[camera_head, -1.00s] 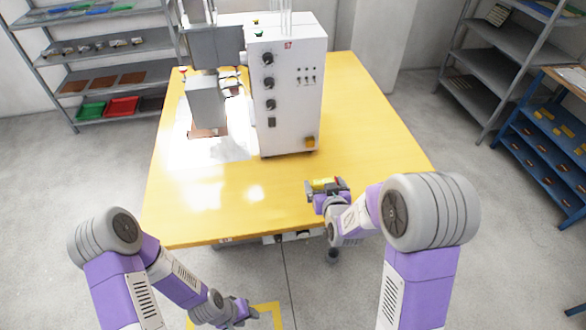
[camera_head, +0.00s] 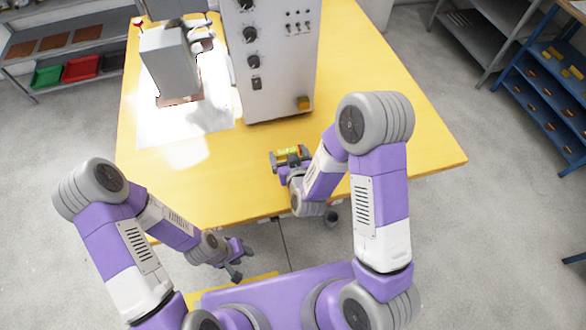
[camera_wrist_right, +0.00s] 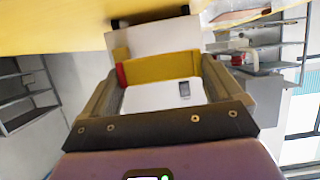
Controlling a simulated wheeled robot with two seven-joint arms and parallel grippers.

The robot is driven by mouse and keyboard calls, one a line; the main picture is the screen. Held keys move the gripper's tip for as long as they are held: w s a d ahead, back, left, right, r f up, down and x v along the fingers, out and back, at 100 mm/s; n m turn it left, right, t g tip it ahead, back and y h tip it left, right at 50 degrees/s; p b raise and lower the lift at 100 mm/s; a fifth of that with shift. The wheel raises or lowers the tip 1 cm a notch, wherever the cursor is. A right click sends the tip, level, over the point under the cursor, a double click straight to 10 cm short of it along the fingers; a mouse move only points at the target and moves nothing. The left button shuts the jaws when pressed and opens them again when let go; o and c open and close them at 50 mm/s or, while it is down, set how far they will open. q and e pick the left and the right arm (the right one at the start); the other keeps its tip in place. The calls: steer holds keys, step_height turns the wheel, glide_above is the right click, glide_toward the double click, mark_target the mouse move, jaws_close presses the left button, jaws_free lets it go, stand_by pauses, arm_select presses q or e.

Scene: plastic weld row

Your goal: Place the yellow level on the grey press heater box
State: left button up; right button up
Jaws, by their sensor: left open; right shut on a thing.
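The yellow level (camera_head: 288,151) is held in my right gripper (camera_head: 290,158), low over the front of the yellow table. In the right wrist view the level (camera_wrist_right: 165,68) spans between the fingers, with a red end at left; the fingers (camera_wrist_right: 162,85) partly hide it. The tall pale grey press box (camera_head: 276,75), with black knobs and a yellow switch, stands behind and left of the right forearm, apart from the level. Its top is outside the head view. My left gripper (camera_head: 237,262) is open and empty, low in front of the table's front edge.
A smaller grey press block (camera_head: 170,62) stands left of the tall box, over a brightly lit patch. The yellow table (camera_head: 370,80) is clear to the right. Shelves (camera_head: 70,45) stand at back left and a blue rack (camera_head: 540,110) at right.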

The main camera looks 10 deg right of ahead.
step_height(320, 180, down, 10)
steer(key=b, duration=0.2)
steer(key=shift+a+f+b, duration=0.15)
steer(key=shift+f+b, duration=0.1)
steer(key=shift+b, duration=0.05)
steer(key=shift+s, duration=0.1)
steer(key=shift+f, duration=0.1)
steer(key=o, duration=0.7)
steer(key=shift+f, duration=0.1)
steer(key=shift+c, duration=0.2)
steer(key=shift+o, duration=0.6)
